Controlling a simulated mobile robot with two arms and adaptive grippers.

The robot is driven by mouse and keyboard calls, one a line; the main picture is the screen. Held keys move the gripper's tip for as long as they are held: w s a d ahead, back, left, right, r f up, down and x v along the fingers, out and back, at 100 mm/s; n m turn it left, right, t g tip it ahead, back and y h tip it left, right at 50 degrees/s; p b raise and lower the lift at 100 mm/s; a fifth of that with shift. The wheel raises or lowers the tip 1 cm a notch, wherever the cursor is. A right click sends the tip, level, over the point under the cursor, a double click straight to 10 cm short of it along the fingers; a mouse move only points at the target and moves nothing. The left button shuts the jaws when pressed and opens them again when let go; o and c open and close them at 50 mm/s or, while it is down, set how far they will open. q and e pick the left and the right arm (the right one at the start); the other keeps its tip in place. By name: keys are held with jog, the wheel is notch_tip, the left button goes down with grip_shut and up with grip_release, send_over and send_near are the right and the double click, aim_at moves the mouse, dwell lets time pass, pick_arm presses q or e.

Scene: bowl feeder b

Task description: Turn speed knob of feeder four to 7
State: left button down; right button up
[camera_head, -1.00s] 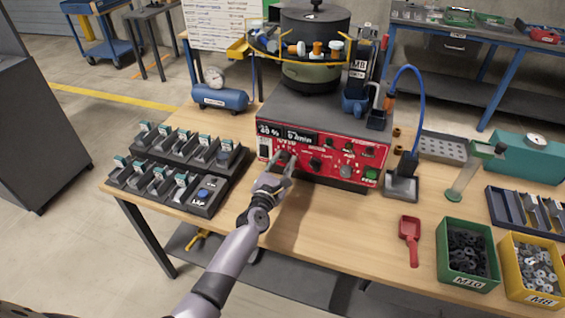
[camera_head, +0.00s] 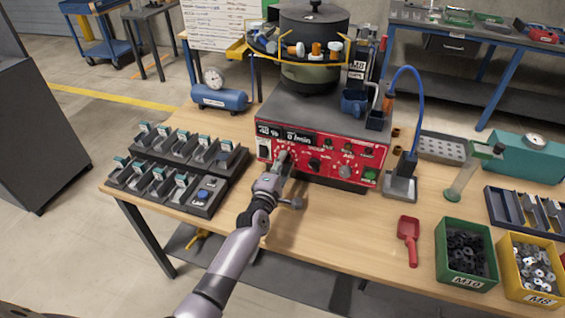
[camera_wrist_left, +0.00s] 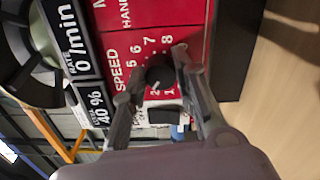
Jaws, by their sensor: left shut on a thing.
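The feeder control box has a red front panel (camera_head: 318,160) with displays, knobs and buttons. My left gripper (camera_head: 281,157) is at the left part of this panel, shut on the speed knob. In the left wrist view the dark speed knob (camera_wrist_left: 159,74) sits between the two fingers, with the printed scale numbers around it and the word SPEED beside it. The speed display (camera_wrist_left: 96,108) reads about 40 %, and the rate display (camera_wrist_left: 72,40) shows 0 /min. My right gripper is not in view.
The bowl (camera_head: 314,38) stands on the box. Black bins (camera_head: 160,178) are left of it. A grey stand (camera_head: 400,186) with a blue cable, a red scoop (camera_head: 409,238), a green bin (camera_head: 441,262) and a yellow bin (camera_head: 507,284) are to the right. The table's front is clear.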

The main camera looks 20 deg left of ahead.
pick_arm(q)
jog(key=m, duration=1.7)
jog(key=m+p, duration=0.1)
jog(key=m, duration=0.7)
jog(key=shift+a+f+m, duration=0.25)
jog(key=shift+f+m, duration=0.05)
dwell(0.4)
jog(key=c, duration=1.6)
grip_release()
jog(key=shift+c, duration=0.2)
jog(key=o, duration=0.4)
jog(key=shift+r, duration=0.1)
jog(key=shift+c, duration=0.2)
